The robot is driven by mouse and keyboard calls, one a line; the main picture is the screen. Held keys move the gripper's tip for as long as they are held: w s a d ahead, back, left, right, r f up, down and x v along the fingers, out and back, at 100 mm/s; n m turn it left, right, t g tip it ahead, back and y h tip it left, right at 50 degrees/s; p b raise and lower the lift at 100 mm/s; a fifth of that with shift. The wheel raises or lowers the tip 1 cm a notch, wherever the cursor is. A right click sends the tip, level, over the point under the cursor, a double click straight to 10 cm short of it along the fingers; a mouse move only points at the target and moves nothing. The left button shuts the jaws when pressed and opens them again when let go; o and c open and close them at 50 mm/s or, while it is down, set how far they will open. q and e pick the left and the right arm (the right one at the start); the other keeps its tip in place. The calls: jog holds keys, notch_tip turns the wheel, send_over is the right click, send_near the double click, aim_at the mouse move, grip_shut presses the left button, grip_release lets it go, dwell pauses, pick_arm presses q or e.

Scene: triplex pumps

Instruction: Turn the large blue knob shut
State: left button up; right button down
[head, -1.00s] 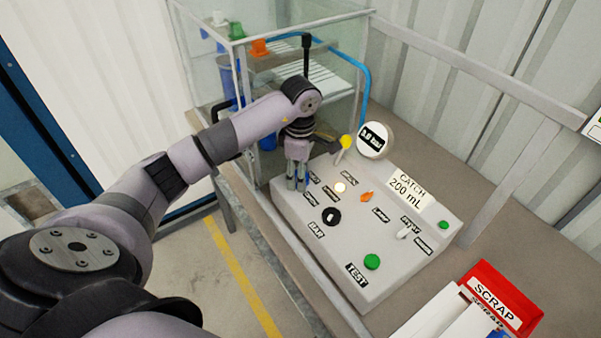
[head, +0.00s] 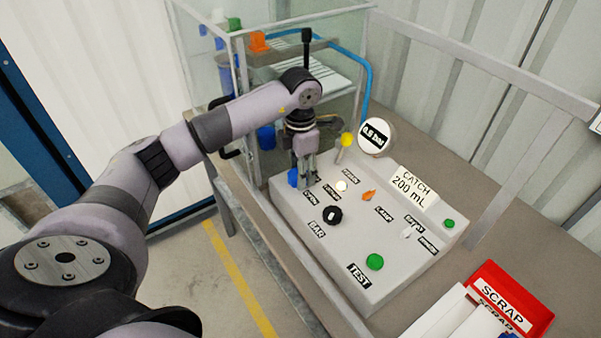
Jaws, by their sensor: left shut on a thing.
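The large blue knob (head: 293,178) sits at the left corner of the grey control panel (head: 330,255), near the OPEN and CLOSED labels. Only part of it shows between the fingers. My left gripper (head: 301,181) comes down from above and is shut on this knob. How far the knob is turned cannot be told from here. My right gripper is not in view.
A red SCRAP bin (head: 510,297) stands at the lower right. A clear-walled enclosure stands behind my arm.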

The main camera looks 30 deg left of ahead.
pick_arm(q)
jog(key=n+b, duration=0.1)
jog(key=n, duration=0.3)
jog(key=shift+w+a+n, duration=0.1)
jog(key=shift+a+n, duration=0.05)
jog(key=shift+n, duration=0.15)
jog(key=shift+a+n, duration=0.1)
jog(key=shift+n, duration=2.2)
jog(key=o, duration=1.2)
jog(key=shift+c, duration=0.2)
notch_tip(320, 180, up, 12)
